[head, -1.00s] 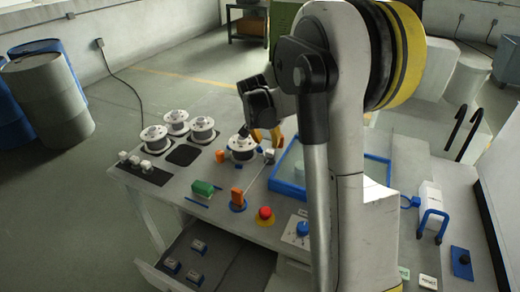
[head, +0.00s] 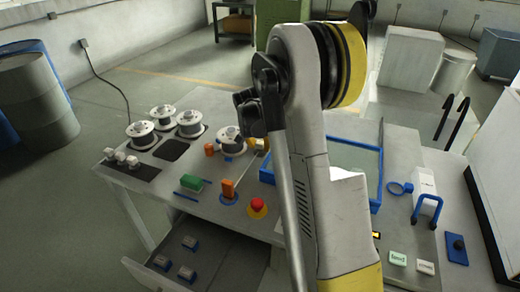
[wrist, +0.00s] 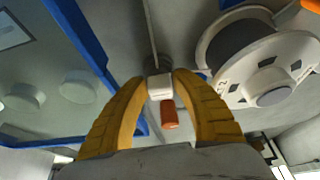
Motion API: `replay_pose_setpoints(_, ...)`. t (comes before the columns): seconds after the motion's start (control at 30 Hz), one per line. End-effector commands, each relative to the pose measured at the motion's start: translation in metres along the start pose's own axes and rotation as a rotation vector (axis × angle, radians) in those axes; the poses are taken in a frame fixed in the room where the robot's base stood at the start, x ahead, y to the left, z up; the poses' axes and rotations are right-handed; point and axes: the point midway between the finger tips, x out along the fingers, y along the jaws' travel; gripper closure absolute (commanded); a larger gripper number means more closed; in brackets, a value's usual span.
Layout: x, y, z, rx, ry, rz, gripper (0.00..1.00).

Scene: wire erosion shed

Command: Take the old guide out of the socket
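In the wrist view my gripper's yellow fingers (wrist: 166,82) stand on both sides of a small white block, seemingly the old guide (wrist: 160,88). No gap shows between the fingertips and the block. A dark round part, perhaps the socket, shows just behind the block, mostly hidden by it. An orange piece (wrist: 169,115) shows between the fingers. In the head view my arm hides most of the gripper; only a bit of yellow finger (head: 262,144) shows, right of the nearest spool (head: 231,142).
A blue-rimmed tank (head: 376,192) stands right of the gripper, partly behind my arm. A thin rod, an orange post (head: 228,189) and a red button (head: 257,205) are in front. The open drawer (head: 225,262) holds several small blocks.

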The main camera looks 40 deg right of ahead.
Motion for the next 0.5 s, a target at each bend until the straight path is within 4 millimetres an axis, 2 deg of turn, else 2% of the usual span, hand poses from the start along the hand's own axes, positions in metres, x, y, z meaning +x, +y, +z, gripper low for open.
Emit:
replay_pose_setpoints(0.03, -0.0002, -0.0001, 0.0000, 0.000, 0.000, 0.000, 0.88)
replay_pose_setpoints(0.07, -0.0002, -0.0001, 0.0000, 0.000, 0.000, 0.000, 0.97)
replay_pose_setpoints(0.1, -0.0002, -0.0001, 0.0000, 0.000, 0.000, 0.000, 1.00)
replay_pose_setpoints(0.5, -0.0010, 0.0000, -0.0001, 0.000, 0.000, 0.000, 1.00)
